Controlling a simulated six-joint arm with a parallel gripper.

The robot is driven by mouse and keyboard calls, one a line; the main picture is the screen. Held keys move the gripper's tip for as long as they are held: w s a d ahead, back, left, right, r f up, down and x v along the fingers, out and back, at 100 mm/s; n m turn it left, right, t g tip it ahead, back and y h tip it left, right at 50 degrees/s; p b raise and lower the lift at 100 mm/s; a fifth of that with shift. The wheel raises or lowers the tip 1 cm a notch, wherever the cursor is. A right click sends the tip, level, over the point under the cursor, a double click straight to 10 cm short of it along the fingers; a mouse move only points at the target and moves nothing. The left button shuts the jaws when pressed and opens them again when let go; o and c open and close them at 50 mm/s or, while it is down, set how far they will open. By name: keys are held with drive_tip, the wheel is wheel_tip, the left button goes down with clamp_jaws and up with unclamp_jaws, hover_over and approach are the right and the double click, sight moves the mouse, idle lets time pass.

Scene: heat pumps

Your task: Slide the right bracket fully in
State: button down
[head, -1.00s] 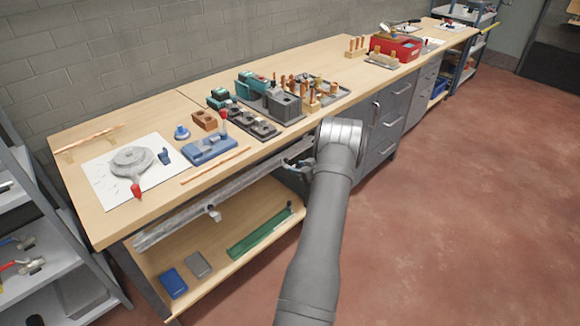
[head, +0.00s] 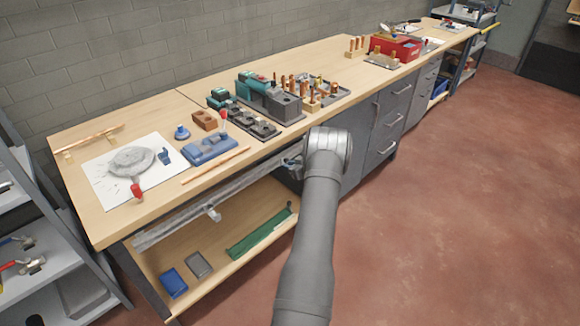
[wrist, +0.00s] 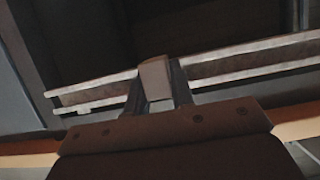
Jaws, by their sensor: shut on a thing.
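A long grey metal rail (head: 175,227) runs under the front edge of the workbench. The left bracket (head: 213,214) hangs on it, well to the left of my gripper. My gripper (head: 290,162) is at the right part of the rail, just below the bench edge. In the wrist view, the right bracket (wrist: 154,78) is a pale block between the two fingers of my gripper (wrist: 158,90), which is shut on it. It sits against the rail (wrist: 225,75), which continues on both sides of it. In the head view my gripper and arm mostly hide this bracket.
The wooden bench top (head: 110,225) above holds tools and fixtures, including a blue fixture (head: 208,150) near the edge. Grey drawers (head: 385,120) stand to the right of my arm. The lower shelf (head: 225,270) holds a green channel (head: 260,236) and two small boxes.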

drive_tip(key=s+a, duration=0.5)
drive_tip(key=shift+s+a, duration=0.25)
drive_tip(key=shift+a, duration=0.05)
drive_tip(key=c, duration=1.3)
unclamp_jaws()
drive_tip(key=shift+s+a, duration=0.1)
drive_tip(key=shift+o, duration=0.3)
drive_tip(key=shift+d, duration=0.2)
drive_tip(key=v, duration=1.7)
drive_tip(key=shift+r, duration=0.1)
